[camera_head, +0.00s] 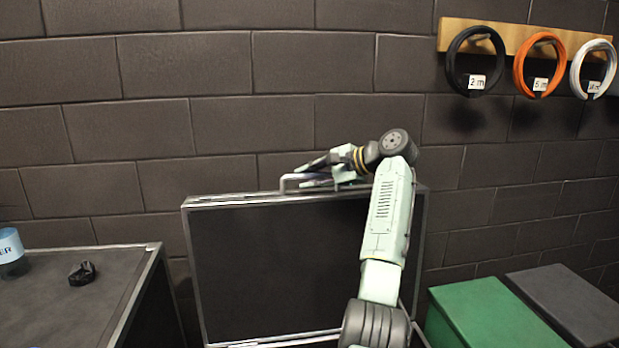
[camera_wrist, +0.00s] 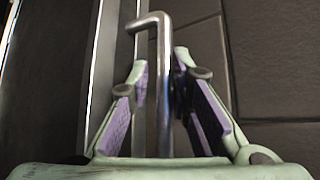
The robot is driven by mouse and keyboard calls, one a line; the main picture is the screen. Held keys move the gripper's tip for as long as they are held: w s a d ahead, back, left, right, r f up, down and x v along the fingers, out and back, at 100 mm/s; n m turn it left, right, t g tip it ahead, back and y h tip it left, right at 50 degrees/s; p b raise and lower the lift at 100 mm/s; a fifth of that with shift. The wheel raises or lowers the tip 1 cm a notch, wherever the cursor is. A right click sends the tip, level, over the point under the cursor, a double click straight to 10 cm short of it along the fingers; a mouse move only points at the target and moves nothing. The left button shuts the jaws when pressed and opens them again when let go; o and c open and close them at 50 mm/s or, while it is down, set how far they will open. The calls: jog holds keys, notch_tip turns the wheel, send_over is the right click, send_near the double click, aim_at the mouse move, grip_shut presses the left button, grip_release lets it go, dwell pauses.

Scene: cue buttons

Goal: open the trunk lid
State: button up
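The trunk lid (camera_head: 270,275) stands raised, nearly upright, in front of the brick wall in the head view. It is a dark panel with a metal rim. A metal handle (camera_head: 287,178) sits at its top edge. My gripper (camera_head: 313,174) is at this handle. In the wrist view the handle bar (camera_wrist: 164,90) runs between the two fingers of my gripper (camera_wrist: 161,62). The fingers are apart, with a gap beside the bar on the left. The right finger is very near the bar; contact is unclear. My arm hides the lid's right part.
A dark table (camera_head: 60,315) with a bottle (camera_head: 11,255) and a small black object (camera_head: 82,273) stands left. A green box (camera_head: 490,315) and a grey box (camera_head: 567,303) stand right. Cable coils hang on a wooden wall rack (camera_head: 502,36) at upper right.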

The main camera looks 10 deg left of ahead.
jog(key=shift+o, duration=1.1)
jog(key=shift+r, duration=0.1)
jog(key=v, duration=1.2)
